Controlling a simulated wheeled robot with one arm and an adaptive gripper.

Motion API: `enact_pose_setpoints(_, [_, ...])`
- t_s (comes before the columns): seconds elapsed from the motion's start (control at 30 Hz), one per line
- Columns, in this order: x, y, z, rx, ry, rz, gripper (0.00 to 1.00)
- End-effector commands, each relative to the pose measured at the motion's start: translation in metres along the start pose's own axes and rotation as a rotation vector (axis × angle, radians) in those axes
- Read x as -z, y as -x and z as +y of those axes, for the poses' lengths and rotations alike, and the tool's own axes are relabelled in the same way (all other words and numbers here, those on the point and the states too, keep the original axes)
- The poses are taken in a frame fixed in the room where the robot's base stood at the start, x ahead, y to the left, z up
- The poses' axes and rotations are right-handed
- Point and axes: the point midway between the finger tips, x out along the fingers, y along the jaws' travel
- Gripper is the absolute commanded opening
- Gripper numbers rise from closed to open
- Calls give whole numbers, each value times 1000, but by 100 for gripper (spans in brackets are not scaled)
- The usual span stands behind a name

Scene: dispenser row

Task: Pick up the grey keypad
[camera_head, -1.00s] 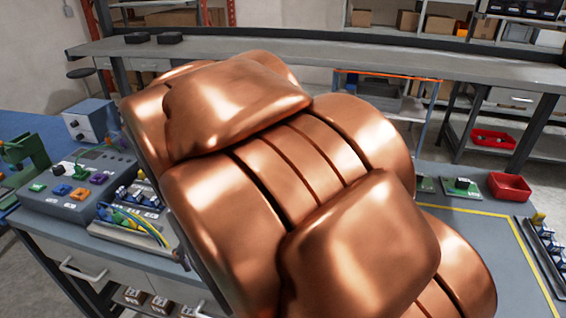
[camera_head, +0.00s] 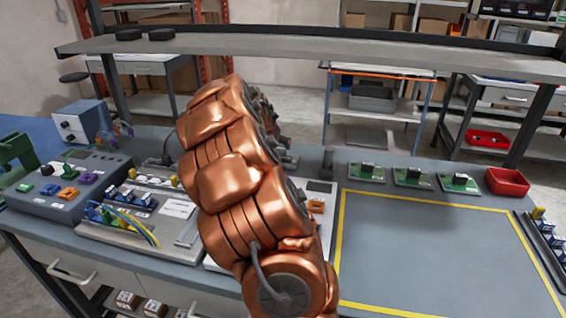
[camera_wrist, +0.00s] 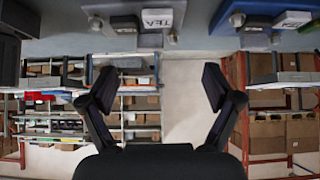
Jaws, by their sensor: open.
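I cannot surely pick out the grey keypad. A grey console (camera_head: 68,190) with coloured buttons stands at the left of the bench in the head view and may be it. A pale panel (camera_head: 322,222) with a dark rectangle and an orange part is half hidden behind my copper arm. My gripper (camera_wrist: 157,86) is open and empty in the wrist view, its two dark fingers spread apart. In the head view my arm hides most of it. At the top of the wrist view are blocks on a grey surface, one labelled TEA (camera_wrist: 157,18).
A wiring board (camera_head: 140,210) lies beside the console, with a blue-grey box (camera_head: 82,122) behind. Small green boards (camera_head: 412,177) and a red bin (camera_head: 507,182) line the back right. The yellow-outlined area (camera_head: 430,250) is clear. A raised shelf (camera_head: 300,58) spans the bench.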

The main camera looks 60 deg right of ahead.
Motion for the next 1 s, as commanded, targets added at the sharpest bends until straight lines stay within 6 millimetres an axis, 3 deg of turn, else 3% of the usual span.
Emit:
enact_pose_setpoints(0.63, [9, -43, 5, -2, -12, 16, 90])
enact_pose_setpoints(1.0, [10, -79, 5, -1, -14, 17, 90])
